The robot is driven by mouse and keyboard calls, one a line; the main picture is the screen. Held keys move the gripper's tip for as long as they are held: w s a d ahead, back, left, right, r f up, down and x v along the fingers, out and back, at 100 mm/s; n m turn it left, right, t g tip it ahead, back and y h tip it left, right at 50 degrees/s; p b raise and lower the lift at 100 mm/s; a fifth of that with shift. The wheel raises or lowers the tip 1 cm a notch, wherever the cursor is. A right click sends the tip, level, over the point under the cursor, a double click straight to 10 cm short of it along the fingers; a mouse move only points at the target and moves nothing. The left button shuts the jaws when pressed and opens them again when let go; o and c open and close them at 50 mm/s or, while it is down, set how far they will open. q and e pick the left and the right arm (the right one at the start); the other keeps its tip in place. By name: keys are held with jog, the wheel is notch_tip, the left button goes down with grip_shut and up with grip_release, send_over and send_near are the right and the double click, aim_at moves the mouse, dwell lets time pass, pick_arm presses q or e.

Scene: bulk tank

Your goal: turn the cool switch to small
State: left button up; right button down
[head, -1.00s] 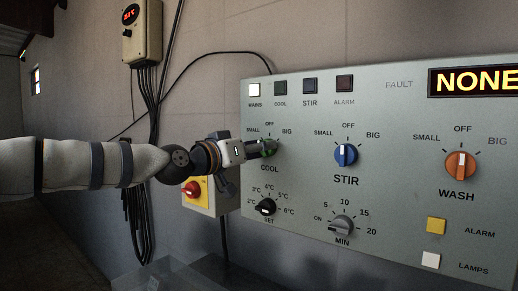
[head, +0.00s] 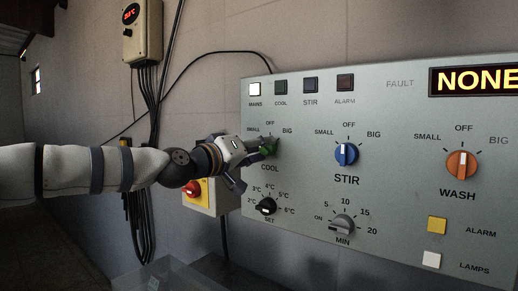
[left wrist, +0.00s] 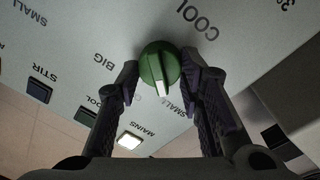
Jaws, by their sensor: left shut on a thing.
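The cool switch is a green round knob with a white pointer, on the grey panel above the COOL label. It shows in the left wrist view (left wrist: 158,66) and, partly hidden by my gripper, in the head view (head: 268,149). My left gripper (head: 262,147) is shut on this knob, with one finger on each side in the left wrist view (left wrist: 160,72). The pointer is turned from the middle toward the SMALL label (left wrist: 187,103), away from BIG (left wrist: 103,60). My right gripper is out of view.
The blue STIR knob (head: 346,154) and orange WASH knob (head: 461,165) are to the right. The black SET knob (head: 265,206) is close below my gripper. The MAINS lamp (head: 254,89) is lit; the COOL lamp (head: 281,87) looks dark. A red-and-yellow switch box (head: 211,197) stands left.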

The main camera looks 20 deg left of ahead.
pick_arm(q)
jog(key=shift+f, duration=0.1)
jog(key=o, duration=1.2)
jog(key=v, duration=1.2)
